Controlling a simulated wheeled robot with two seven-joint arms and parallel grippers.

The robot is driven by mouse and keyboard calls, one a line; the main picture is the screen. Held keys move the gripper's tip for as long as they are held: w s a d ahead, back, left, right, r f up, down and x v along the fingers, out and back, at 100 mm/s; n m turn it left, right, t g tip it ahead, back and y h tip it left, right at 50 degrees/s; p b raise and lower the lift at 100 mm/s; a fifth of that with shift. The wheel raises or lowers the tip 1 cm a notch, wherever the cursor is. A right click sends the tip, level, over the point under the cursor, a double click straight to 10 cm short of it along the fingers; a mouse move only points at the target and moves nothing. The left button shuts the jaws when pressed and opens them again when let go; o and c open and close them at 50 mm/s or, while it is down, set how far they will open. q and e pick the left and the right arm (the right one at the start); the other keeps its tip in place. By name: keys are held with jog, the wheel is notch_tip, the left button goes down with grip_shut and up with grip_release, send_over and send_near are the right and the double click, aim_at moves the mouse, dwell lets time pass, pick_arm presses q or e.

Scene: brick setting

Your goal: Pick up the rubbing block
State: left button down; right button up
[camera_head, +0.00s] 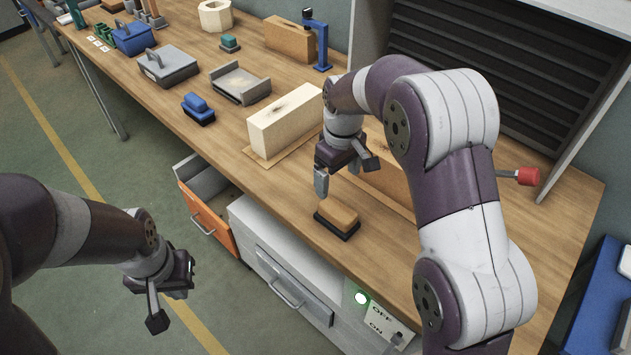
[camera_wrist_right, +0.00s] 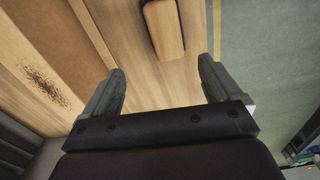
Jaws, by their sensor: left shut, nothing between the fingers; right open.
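The rubbing block (camera_head: 338,216), a tan wooden-looking block on a dark base, lies on the workbench near its front edge. It also shows at the top of the right wrist view (camera_wrist_right: 164,30), partly cut off by the frame. My right gripper (camera_head: 345,180) is open and empty, above the bench and just behind the block. In the right wrist view its two fingers (camera_wrist_right: 160,92) stand apart, with bare bench between them and the block beyond. My left gripper (camera_head: 157,318) is shut and empty, out in front of the bench over the floor.
A pale brick-shaped block (camera_head: 284,122) stands behind the rubbing block, and a brown block (camera_head: 388,180) stands close behind my right gripper. A blue brush-like tool (camera_head: 198,108) and a grey tray (camera_head: 240,83) lie further left. An orange drawer (camera_head: 207,217) is open below the bench.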

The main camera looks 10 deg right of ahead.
aim_at(338, 208)
jog(key=shift+s+r+n, duration=0.15)
jog(key=shift+n, duration=0.25)
jog(key=shift+s+a+f, duration=0.2)
jog(key=shift+s+f, duration=0.85)
jog(key=shift+f, duration=0.15)
jog(key=f, duration=0.2)
jog(key=w+f, duration=0.1)
jog(key=f, duration=0.1)
jog(key=shift+d+f, duration=0.15)
jog(key=shift+f, duration=0.1)
jog(key=f, duration=0.4)
jog(key=shift+s+p, duration=0.4)
jog(key=shift+f, duration=0.35)
jog(key=shift+w+f, duration=0.15)
jog(key=shift+w, duration=0.05)
pick_arm(q)
jog(key=shift+s+a+r, duration=0.15)
jog(key=shift+s+r, duration=0.45)
pick_arm(e)
jog(key=c, duration=1.3)
jog(key=shift+c, duration=0.2)
